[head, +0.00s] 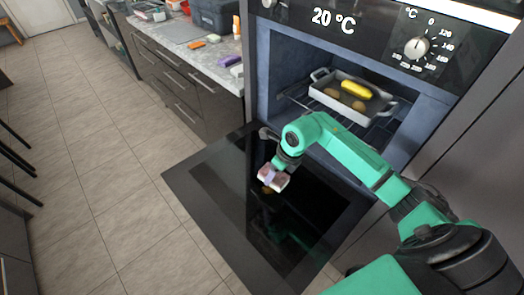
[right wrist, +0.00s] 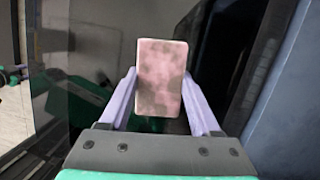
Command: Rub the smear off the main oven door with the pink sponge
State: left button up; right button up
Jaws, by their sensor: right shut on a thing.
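The pink sponge (right wrist: 162,78) is held between the two lilac fingers of my right gripper (head: 273,177), which is shut on it. The sponge has dull grey-brown blotches on its face. The main oven door (head: 205,185) is folded down and open, with a dark glass panel. My right gripper and the sponge are over the middle of this glass; I cannot tell whether the sponge touches it. A small brownish patch (head: 267,190) shows on the glass beside the sponge, partly hidden by it. My left gripper is in neither view.
Inside the oven, a baking dish (head: 352,97) with a yellow item and brown pieces stands on a rack. A control panel (head: 370,35) is above. A counter (head: 185,48) with bottles, sponges and a dark bin stands at the left. The tiled floor left of the door is clear.

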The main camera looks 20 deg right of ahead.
aim_at(274, 192)
jog(key=shift+w+f, duration=0.15)
jog(key=shift+w, duration=0.25)
jog(key=shift+s+f+b, duration=0.1)
jog(key=shift+s+b, duration=0.15)
jog(key=shift+b, duration=0.05)
jog(key=shift+s+f+b, duration=0.95)
jog(key=shift+f+b, duration=0.2)
jog(key=shift+f, duration=0.05)
jog(key=shift+b+x, duration=0.6)
jog(key=shift+x, duration=0.55)
jog(key=shift+w+d, duration=0.15)
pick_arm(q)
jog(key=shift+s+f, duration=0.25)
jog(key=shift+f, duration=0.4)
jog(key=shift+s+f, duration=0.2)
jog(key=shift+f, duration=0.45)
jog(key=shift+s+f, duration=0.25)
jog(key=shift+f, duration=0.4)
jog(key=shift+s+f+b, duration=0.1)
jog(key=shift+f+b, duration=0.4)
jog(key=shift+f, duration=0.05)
pick_arm(e)
jog(key=shift+f, duration=0.6)
